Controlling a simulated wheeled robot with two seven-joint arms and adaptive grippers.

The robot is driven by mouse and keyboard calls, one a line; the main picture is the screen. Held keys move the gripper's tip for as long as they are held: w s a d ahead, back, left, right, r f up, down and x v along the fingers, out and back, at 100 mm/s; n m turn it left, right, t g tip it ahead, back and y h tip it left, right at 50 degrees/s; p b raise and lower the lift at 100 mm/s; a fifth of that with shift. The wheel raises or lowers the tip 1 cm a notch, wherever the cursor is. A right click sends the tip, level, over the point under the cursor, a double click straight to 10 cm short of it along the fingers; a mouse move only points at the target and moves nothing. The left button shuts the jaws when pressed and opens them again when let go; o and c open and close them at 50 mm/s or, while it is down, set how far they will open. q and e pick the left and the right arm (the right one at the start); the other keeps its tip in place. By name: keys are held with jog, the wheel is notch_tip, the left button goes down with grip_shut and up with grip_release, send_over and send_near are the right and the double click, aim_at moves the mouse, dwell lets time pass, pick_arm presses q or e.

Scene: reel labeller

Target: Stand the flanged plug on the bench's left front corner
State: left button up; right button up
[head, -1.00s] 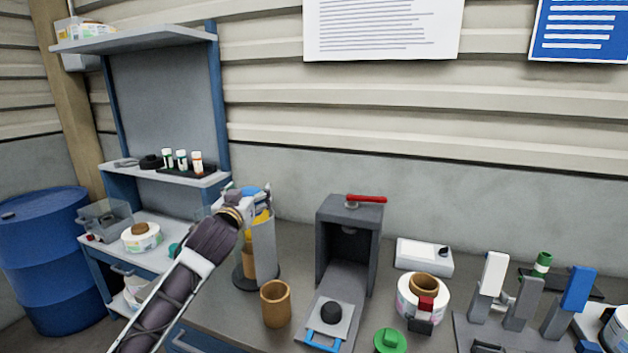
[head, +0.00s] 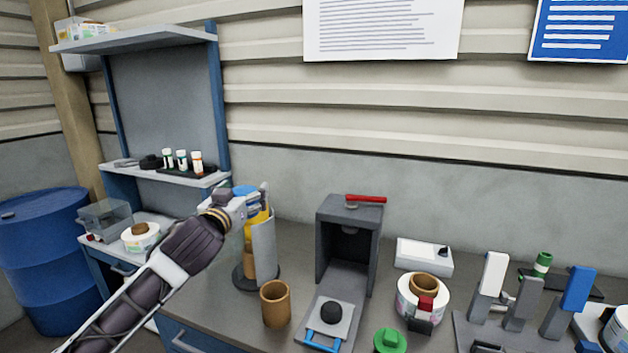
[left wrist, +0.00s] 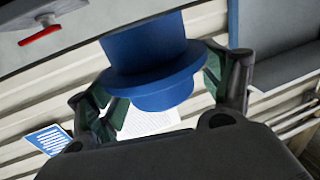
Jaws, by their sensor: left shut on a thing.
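My left gripper (head: 246,200) is shut on a blue flanged plug (head: 244,190), near the top of a grey upright holder (head: 264,248) at the bench's left part. In the left wrist view the plug (left wrist: 150,50) sits between the two fingers, its wide flange between a broader body and a short narrower end. The grey bench top (head: 232,312) shows below; my left arm passes close to its left front corner and partly covers that area. My right gripper is not in view.
A brown cup (head: 275,305) stands right of the holder, beside a dark press-like machine (head: 350,235) with a tray. A green flanged piece (head: 390,341) and a label reel (head: 408,300) lie further right. Bare bench shows left of the cup.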

pick_arm(q)
jog(key=f, duration=0.2)
jog(key=s+a+f, duration=0.1)
jog(key=shift+s+f, duration=0.1)
jog(key=shift+f, duration=0.3)
jog(key=s+a+f+y, duration=0.1)
jog(key=s+f, duration=0.2)
jog(key=f, duration=0.7)
jog(key=s+a+f+n, duration=0.1)
jog(key=s+f, duration=0.3)
jog(key=f, duration=0.6)
jog(key=s+a+f+y, duration=0.1)
jog(key=s+f, duration=0.3)
jog(key=f, duration=0.6)
jog(key=shift+a+n+y, duration=0.3)
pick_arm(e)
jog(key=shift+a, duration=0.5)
pick_arm(q)
jog(key=shift+f, duration=0.1)
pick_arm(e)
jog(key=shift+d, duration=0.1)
